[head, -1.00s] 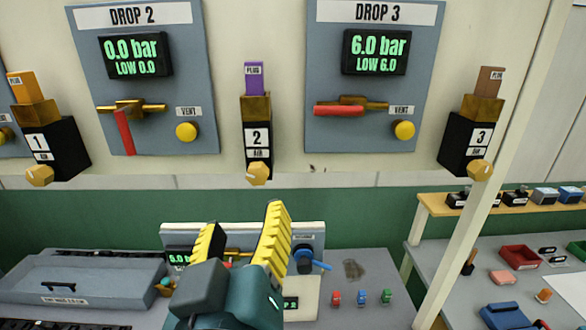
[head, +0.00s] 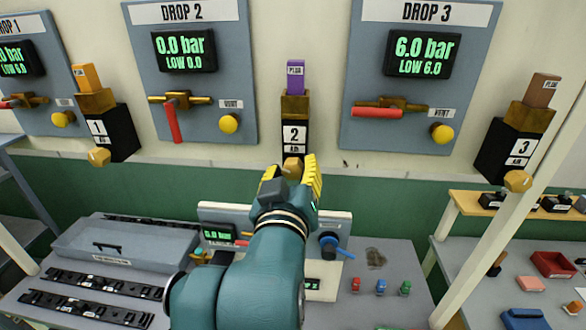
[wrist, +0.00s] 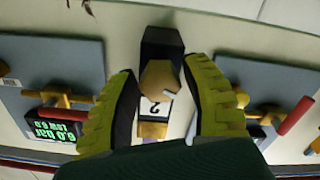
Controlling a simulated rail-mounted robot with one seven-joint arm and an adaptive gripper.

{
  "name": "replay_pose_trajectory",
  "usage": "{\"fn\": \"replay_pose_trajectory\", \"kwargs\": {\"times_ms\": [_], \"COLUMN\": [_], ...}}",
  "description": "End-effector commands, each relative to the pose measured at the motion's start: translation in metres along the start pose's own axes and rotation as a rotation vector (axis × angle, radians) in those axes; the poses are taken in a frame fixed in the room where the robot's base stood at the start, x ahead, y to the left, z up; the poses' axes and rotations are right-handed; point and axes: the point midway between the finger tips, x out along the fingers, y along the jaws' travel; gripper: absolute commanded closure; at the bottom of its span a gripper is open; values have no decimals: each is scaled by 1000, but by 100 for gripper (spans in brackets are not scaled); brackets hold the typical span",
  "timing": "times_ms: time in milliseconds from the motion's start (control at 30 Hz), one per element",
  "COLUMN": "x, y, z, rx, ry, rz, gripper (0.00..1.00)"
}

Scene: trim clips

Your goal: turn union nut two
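Union nut two (head: 293,164) is a brass hex nut at the bottom of the black block marked 2 (head: 295,136). A purple plug (head: 295,74) tops that block. My gripper (head: 291,170) is raised at the nut, with its yellow fingers on either side. In the wrist view the nut (wrist: 160,82) shows between the spread fingers (wrist: 160,66), with gaps on both sides. The gripper is open and holds nothing. The DROP 2 display (head: 184,51) reads 0.0 bar, and its red lever (head: 173,122) hangs down.
The DROP 3 display (head: 423,54) reads 6.0 bar, with its red lever (head: 377,113) level. Nut one (head: 99,157) and nut three (head: 517,181) sit to either side. Below stands a bench with a grey tray (head: 110,255) and small coloured parts (head: 381,287). A pale post (head: 500,215) stands at right.

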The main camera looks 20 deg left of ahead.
Motion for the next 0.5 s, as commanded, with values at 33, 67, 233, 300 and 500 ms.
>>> {"fn": "replay_pose_trajectory", "kwargs": {"times_ms": [33,67,233,300,500], "x": [0,0,0,0,0], "y": [0,0,0,0,0], "z": [0,0,0,0,0], "rx": [0,0,0,0,5], "ry": [0,0,0,-1,-2], "rz": [0,0,0,0,0], "gripper": [64,70,99,99,100]}}
